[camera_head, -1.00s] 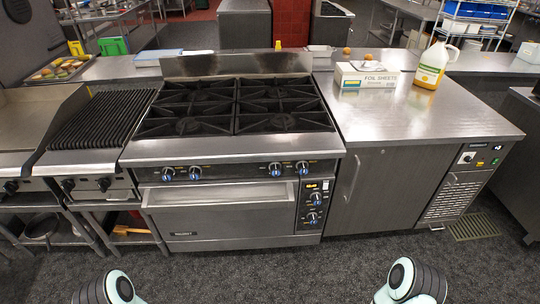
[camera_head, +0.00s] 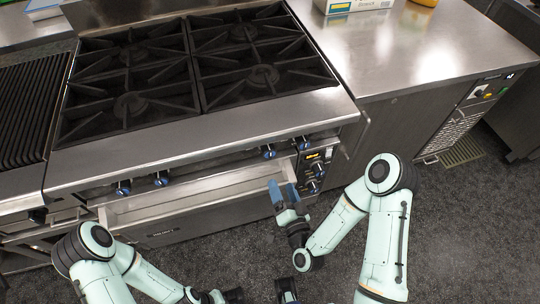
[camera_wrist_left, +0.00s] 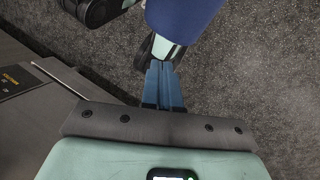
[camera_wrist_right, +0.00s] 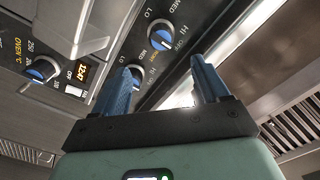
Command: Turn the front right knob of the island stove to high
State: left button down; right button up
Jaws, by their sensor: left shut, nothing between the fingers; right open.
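The island stove (camera_head: 352,110) has blue knobs along its front panel. On the right part are a rightmost burner knob (camera_head: 304,144) and another burner knob (camera_head: 270,151) just left of it. My right gripper (camera_head: 281,190) is open and empty, in front of and below these knobs. In the right wrist view a burner knob (camera_wrist_right: 160,36) with LO, MED and HI marks shows between and beyond the fingers. A second knob is partly behind the left finger. My left gripper (camera_wrist_left: 163,85) is shut and empty, low over the floor.
Oven knobs (camera_head: 317,168) and a lit display sit below the rightmost burner knob. A steel counter (camera_head: 430,55) stands to the right. The dark floor (camera_head: 450,230) in front is clear.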

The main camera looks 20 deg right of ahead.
jog(key=b, duration=1.4)
send_near(271, 156)
jog(key=w, duration=0.9)
jog(key=shift+w+a, duration=0.15)
jog(key=shift+w, duration=0.7)
pick_arm(q)
jog(key=w+a+f+t+y, duration=0.1)
jog(key=w+a+f+t, duration=0.3)
jog(key=w+f, duration=0.7)
notch_tip(271, 156, down, 3)
jog(key=shift+w+a+r+n+y, duration=0.1)
jog(key=shift+w+a+n+y, duration=0.1)
jog(key=shift+a+n+y, duration=0.15)
pick_arm(e)
jog(key=c, duration=1.1)
jog(key=shift+o, duration=0.2)
